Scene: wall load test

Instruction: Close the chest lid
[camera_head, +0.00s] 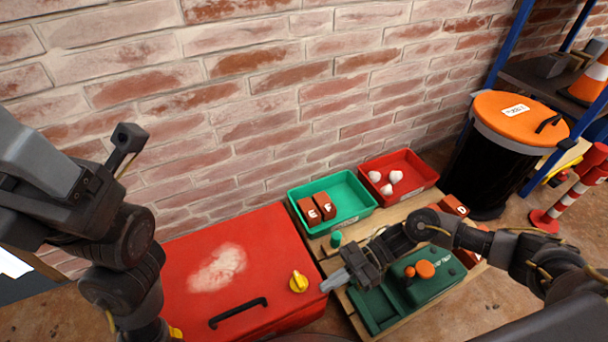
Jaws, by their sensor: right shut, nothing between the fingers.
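The red chest (180,257) stands at the lower left against the brick wall. Its top has a pale worn patch, a black handle (238,313) near the front and a yellow knob (298,282) at the right. The lid looks flat and down, but I cannot tell whether it is fully seated. My right gripper (329,285) is shut and empty, just right of the yellow knob near the chest's right edge. My left arm crosses the chest's left side; its fingers do not show.
A green bin (348,206) with brick-coloured blocks and a red bin (417,170) with white balls stand on a wooden pallet right of the chest. A green case (433,284) lies under my right arm. A black drum with an orange lid (520,112) stands far right.

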